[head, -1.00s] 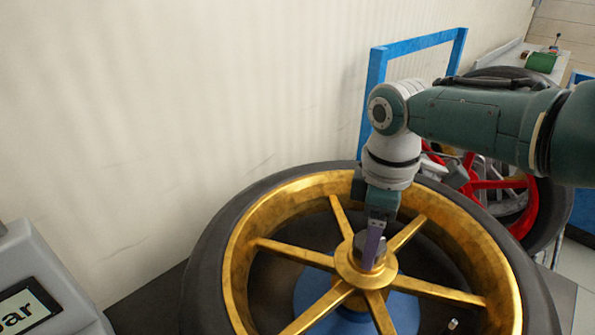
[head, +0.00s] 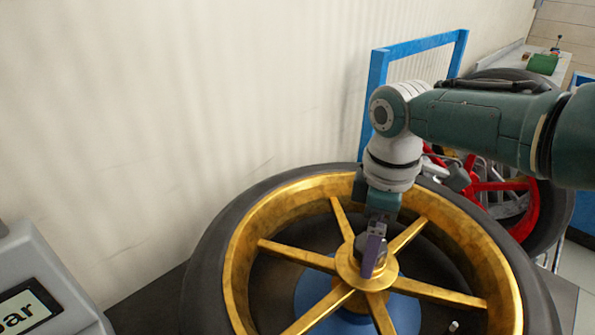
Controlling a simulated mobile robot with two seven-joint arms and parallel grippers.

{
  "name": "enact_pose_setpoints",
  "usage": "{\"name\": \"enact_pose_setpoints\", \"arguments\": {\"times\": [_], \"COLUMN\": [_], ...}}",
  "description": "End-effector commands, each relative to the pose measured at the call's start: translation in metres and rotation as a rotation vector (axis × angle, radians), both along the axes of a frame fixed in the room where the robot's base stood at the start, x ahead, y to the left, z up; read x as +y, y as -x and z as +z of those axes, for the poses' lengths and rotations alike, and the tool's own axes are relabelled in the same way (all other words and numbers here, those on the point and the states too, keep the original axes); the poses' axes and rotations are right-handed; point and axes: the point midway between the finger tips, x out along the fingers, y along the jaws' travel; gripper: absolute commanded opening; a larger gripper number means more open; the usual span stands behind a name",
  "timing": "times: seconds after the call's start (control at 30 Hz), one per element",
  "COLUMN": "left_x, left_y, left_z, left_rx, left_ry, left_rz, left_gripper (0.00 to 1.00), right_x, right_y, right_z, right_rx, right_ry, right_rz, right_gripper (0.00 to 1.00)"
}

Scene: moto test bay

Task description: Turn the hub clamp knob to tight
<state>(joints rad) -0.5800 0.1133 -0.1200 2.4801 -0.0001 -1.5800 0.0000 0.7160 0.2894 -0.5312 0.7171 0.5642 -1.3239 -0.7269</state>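The gold-spoked wheel (head: 283,205) with a black tyre lies flat, its hub (head: 346,268) in the middle of the head view. A dark grey hub clamp knob (head: 359,247) stands on the hub, largely hidden by my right gripper. My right gripper (head: 372,255) points down at the knob, with one purple finger in front of it. The other finger is hidden, so whether the fingers press on the knob is not clear. No mark showing how tight the knob sits can be seen. My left gripper is out of view.
A grey box with a display reading "bar" (head: 32,305) stands at the lower left. A pale wall rises behind the wheel. A blue frame (head: 376,100) and a second wheel with red spokes (head: 522,205) stand at the right, behind my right arm.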

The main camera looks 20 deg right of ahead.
Motion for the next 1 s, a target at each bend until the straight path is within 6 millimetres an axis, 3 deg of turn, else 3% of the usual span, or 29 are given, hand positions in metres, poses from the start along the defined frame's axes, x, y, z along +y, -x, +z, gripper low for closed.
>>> {"name": "enact_pose_setpoints", "arguments": {"times": [0.17,0.37,0.6,1.0], "left_x": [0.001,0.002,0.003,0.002], "left_y": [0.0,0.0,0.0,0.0], "left_z": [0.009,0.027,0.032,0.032], "left_rx": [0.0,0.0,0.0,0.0], "left_ry": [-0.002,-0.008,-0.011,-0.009], "left_rz": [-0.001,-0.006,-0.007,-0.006], "left_gripper": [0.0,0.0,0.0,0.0], "right_x": [0.0,-0.001,0.0,0.0], "right_y": [0.0,0.0,-0.001,0.0], "right_z": [0.015,0.055,0.091,0.099], "right_rx": [-0.002,-0.004,-0.002,0.0], "right_ry": [-0.001,0.001,-0.001,0.0], "right_rz": [0.001,0.001,0.0,-0.001], "right_gripper": [0.94,0.94,0.94,0.94]}}
